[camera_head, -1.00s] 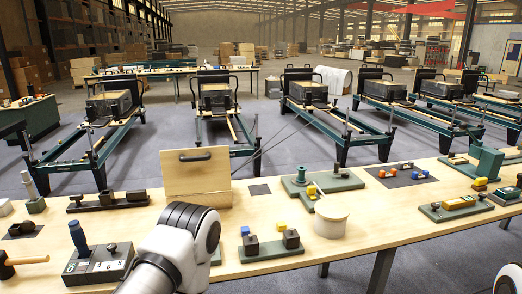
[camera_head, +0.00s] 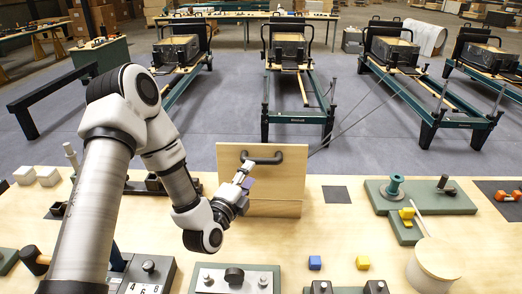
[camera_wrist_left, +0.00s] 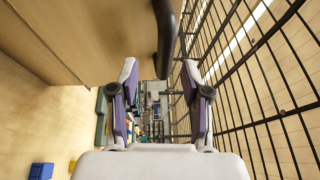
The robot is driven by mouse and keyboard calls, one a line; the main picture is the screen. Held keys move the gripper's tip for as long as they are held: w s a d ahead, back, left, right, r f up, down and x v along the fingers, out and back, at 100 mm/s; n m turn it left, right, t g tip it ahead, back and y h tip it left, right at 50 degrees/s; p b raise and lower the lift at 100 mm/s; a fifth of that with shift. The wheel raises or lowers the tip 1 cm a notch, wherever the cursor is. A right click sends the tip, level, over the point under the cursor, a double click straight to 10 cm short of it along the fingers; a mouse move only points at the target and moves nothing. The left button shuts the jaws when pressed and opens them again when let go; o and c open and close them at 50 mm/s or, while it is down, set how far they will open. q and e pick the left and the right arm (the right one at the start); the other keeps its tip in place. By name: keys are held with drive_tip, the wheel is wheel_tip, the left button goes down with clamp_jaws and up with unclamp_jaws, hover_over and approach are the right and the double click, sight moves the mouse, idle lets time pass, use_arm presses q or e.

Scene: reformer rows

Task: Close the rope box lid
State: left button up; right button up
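The rope box (camera_head: 262,208) is a light wooden box at the far edge of the table. Its lid (camera_head: 285,185) stands up, open, with a black handle (camera_head: 262,158) near the top edge. My left gripper (camera_head: 247,172) is in front of the lid, just below the left end of the handle. In the left wrist view the left gripper (camera_wrist_left: 160,75) is open, with nothing between its fingers. The handle (camera_wrist_left: 165,35) hangs dark at the top there, close to the right fingertip; contact cannot be told. The box's inside is hidden. My right gripper is out of view.
A green board with a knob (camera_head: 395,188) and a round pale drum (camera_head: 435,262) stand to the right. A numbered lock block (camera_head: 145,272) is at front left. Reformers stand beyond the table.

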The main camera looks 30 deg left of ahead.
sight(259, 163)
use_arm(q)
drive_tip(key=w, duration=0.1)
drive_tip(key=w+r, duration=0.1)
drive_tip(key=w, duration=0.1)
drive_tip(key=shift+d+r+p, duration=0.3)
drive_tip(key=shift+d+p, duration=0.05)
drive_tip(key=w, duration=0.2)
drive_tip(key=w+a+f, duration=0.1)
drive_tip(key=shift+w+a, duration=0.1)
drive_tip(key=shift+w, duration=0.3)
drive_tip(key=shift+s+r, duration=0.2)
drive_tip(key=shift+d, duration=0.2)
drive_tip(key=c, duration=0.3)
drive_tip(key=shift+a, duration=0.1)
clamp_jaws()
